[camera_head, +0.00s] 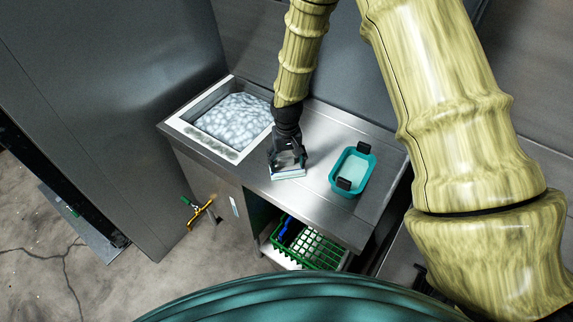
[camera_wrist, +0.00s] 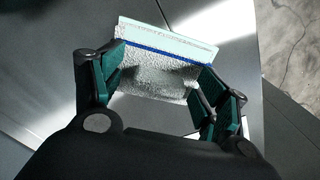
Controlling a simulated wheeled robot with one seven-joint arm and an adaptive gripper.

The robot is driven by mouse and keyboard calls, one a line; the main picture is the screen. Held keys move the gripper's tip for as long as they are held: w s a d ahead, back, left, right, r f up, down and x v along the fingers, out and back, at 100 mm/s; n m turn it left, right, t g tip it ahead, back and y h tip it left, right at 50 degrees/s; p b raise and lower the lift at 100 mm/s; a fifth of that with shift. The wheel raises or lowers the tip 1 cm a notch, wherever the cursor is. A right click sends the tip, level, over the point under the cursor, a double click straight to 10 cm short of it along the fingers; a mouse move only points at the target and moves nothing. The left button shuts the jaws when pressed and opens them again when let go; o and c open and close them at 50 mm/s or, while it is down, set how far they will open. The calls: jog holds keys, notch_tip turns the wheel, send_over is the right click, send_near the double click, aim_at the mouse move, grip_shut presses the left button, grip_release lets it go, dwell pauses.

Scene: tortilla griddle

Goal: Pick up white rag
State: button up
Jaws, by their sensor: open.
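A small folded white rag (camera_head: 289,173) lies on the steel counter, between the sink and a teal tub. In the wrist view the rag (camera_wrist: 160,72) shows as a textured white cloth with a blue stripe and a smooth pale band along its far edge. My gripper (camera_head: 287,163) is over the rag, pointing down. In the wrist view its fingers (camera_wrist: 160,85) are spread, one at each side of the rag. Whether the fingers touch the cloth is hard to tell. The rag's near part is partly hidden by the fingers.
A sink (camera_head: 234,121) full of foamy water is to the left. The teal tub (camera_head: 336,180) with dark handles stands to the right on the counter (camera_head: 283,200). A green crate (camera_head: 327,259) sits on the shelf below.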

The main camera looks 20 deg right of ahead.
jog(key=shift+w+f, duration=0.1)
jog(key=shift+w, duration=0.05)
jog(key=c, duration=1.1)
jog(key=shift+r+b, duration=1)
jog(key=shift+r, duration=0.2)
jog(key=s+a+r+b, duration=0.2)
jog(key=s+a+b, duration=0.4)
jog(key=s, duration=0.8)
jog(key=shift+a+r, duration=0.35)
jog(key=shift+a, duration=0.8)
jog(key=shift+w, duration=0.1)
